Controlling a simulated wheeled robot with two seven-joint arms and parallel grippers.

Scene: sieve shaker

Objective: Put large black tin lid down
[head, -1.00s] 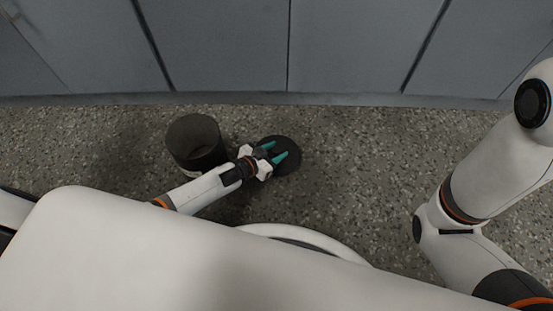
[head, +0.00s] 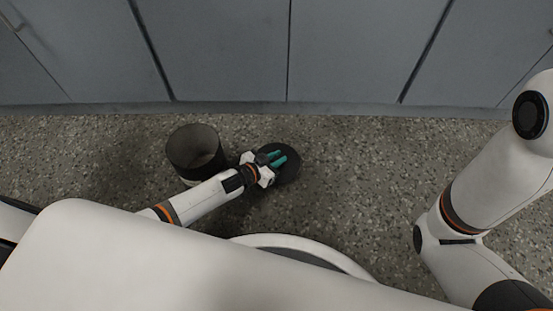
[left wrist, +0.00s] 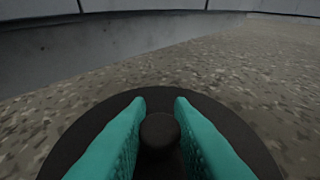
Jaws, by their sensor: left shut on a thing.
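The large black tin lid (head: 291,166) is a dark round disc over the speckled floor, right of an open black tin. In the left wrist view its round knob (left wrist: 160,131) stands between my two teal fingers, with the disc spread out below them. My left gripper (head: 279,157) is shut on the lid's knob. The fingers and wrist cover the left part of the lid in the head view. I cannot tell whether the lid touches the floor. My right gripper is out of view.
The open black tin (head: 181,158) stands upright on the floor (head: 350,160), close to my left forearm. Grey cabinet fronts (head: 220,50) run along the back. The floor right of the lid is clear.

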